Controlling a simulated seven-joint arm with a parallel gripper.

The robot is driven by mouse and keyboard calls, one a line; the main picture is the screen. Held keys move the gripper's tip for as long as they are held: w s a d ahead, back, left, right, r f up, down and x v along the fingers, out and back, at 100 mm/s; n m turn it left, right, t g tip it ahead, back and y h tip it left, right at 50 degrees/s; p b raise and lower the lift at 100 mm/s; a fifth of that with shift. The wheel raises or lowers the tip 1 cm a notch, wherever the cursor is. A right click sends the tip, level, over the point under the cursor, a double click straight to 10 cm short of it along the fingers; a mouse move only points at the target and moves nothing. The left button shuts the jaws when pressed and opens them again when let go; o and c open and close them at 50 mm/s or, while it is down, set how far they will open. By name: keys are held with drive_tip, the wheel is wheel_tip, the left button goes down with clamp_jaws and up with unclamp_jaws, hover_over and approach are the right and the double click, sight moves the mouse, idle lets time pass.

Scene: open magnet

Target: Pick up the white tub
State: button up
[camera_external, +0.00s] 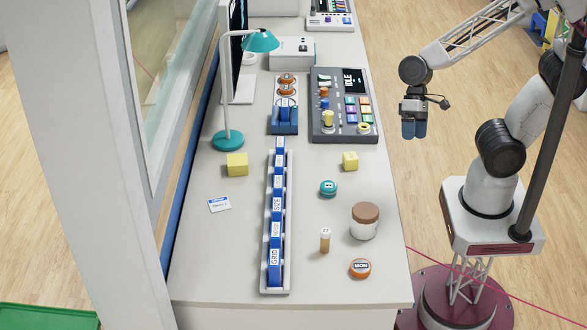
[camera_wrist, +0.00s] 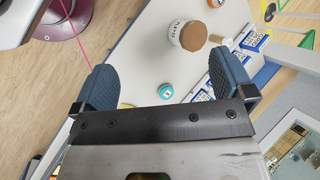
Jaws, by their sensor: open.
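The white tub (camera_external: 364,229) with a brown lid stands upright on the table near its front right edge. In the wrist view the tub (camera_wrist: 176,34) shows at the top, beyond the fingertips, with dark lettering on its side. My gripper (camera_external: 413,128) hangs past the table's right edge, beside the control panel and well apart from the tub. In the wrist view my gripper (camera_wrist: 168,80) has its two blue fingers spread wide with nothing held between them.
A teal round item (camera_external: 328,188), a small amber vial (camera_external: 325,240) and an orange round item (camera_external: 360,268) sit near the tub. A rack of blue-and-white boxes (camera_external: 276,220) runs along the table. A control panel (camera_external: 343,105) and teal lamp (camera_external: 228,140) stand farther back.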

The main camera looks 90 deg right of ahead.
drive_tip(key=w+a+f+m+t+y, duration=0.2)
drive_tip(key=w+a+f+m+y, duration=0.35)
drive_tip(key=f+m, duration=0.25)
drive_tip(key=m+t, duration=0.4)
drive_tip(key=m, duration=0.6)
approach(367, 208)
drive_tip(key=shift+x, duration=1.3)
drive_tip(key=shift+a, duration=0.1)
drive_tip(key=shift+x, duration=1.2)
drive_tip(key=shift+a, duration=0.1)
drive_tip(key=shift+x, duration=2.55)
drive_tip(key=shift+w, duration=0.1)
